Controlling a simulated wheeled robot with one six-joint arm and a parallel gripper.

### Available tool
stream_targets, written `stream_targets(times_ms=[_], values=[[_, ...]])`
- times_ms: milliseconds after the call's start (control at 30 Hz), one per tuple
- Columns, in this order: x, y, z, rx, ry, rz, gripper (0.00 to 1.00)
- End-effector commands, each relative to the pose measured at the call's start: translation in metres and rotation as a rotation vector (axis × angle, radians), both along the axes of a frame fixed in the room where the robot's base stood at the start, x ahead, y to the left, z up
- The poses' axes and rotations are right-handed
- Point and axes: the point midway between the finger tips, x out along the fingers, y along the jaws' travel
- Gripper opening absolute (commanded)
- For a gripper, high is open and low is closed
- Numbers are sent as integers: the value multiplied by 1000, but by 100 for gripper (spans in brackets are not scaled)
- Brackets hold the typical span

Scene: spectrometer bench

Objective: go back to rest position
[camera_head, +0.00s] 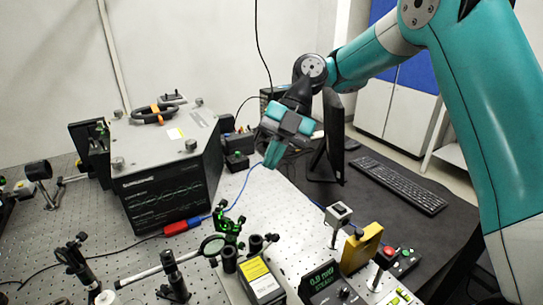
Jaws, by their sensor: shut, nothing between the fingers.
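My gripper (271,160) is at the end of my teal arm, above the right edge of the perforated optical table (262,204). Its fingers are shut, point down and hold nothing. It is in the air, right of the large black and grey spectrometer box (160,190) and in front of the monitor. It appears apart from everything around it.
A black desk right of the optical table holds a monitor (335,125) and a keyboard (400,185). Mounts, a lens (213,245), a yellow block (361,247) and a display box (325,285) crowd the front. The table patch below my gripper is fairly clear.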

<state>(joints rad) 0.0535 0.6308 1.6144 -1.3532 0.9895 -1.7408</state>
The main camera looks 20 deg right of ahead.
Motion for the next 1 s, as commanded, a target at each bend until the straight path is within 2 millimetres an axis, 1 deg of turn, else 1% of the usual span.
stream_targets(times_ms=[200, 267, 333, 367, 467, 533, 633, 700, 733, 800, 933, 967, 1000], values=[[-3, 2, 3, -13, 12, -22, 0], [-9, 7, 8, -45, 37, -77, 0], [-21, 15, 18, -111, 95, -196, 0], [-29, 19, 23, -150, 128, -265, 0], [-64, 32, 37, -294, 262, -563, 0], [-92, 36, 41, -393, 363, -805, 0], [-133, 33, 41, -502, 497, -1149, 0], [-159, 27, 37, -553, 581, -1371, 0], [-169, 24, 34, -569, 611, -1457, 0], [-188, 15, 28, -591, 677, -1633, 0], [-210, 2, 18, -601, 756, -1851, 0], [-213, 0, 16, -604, 769, -1880, 7], [-215, -1, 15, -603, 779, -1908, 16]])
